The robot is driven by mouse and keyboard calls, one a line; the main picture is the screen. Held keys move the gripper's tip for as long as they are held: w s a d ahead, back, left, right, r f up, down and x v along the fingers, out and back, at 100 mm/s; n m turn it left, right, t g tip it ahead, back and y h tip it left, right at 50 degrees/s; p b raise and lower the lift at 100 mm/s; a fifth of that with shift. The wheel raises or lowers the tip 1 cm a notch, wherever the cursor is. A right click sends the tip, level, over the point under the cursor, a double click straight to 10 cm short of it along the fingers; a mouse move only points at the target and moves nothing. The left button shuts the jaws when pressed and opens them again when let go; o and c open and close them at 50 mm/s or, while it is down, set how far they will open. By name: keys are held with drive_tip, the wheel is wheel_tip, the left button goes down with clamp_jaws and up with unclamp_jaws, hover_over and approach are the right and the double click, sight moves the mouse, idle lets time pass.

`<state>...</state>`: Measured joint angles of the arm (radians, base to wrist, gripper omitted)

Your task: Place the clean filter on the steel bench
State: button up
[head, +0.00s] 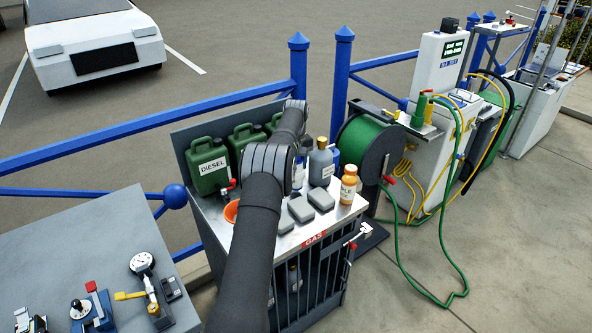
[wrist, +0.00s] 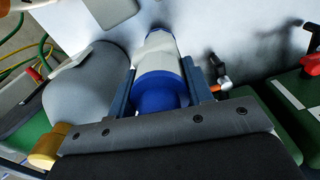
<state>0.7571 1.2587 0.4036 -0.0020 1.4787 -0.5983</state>
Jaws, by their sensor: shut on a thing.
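In the wrist view my gripper (wrist: 160,65) is shut on a white-and-blue cylinder (wrist: 155,72), which looks like the clean filter. The blue end is nearest the wrist. It is over the pale metal top of the cabinet marked GAS (head: 275,246); I cannot tell whether it touches that top. In the head view my own arm hides most of the gripper and held piece. A grey bench (head: 75,252) at lower left looks like the steel bench. It carries a gauge fitting (head: 143,265) and small blue devices (head: 92,310), with bare surface behind them.
A grey bottle (head: 321,163) stands close beside the gripper, with green diesel cans (head: 207,165) on its other side. Grey pads (head: 301,209), an amber bottle (head: 348,187) and an orange funnel (head: 231,211) crowd the cabinet top. A blue railing (head: 130,130) runs behind.

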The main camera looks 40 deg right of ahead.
drive_tip(key=shift+f, duration=1.05)
drive_tip(key=shift+f, duration=0.15)
drive_tip(key=o, duration=1)
drive_tip(key=shift+o, duration=0.2)
wheel_tip(320, 180, up, 12)
drive_tip(key=shift+r, duration=0.15)
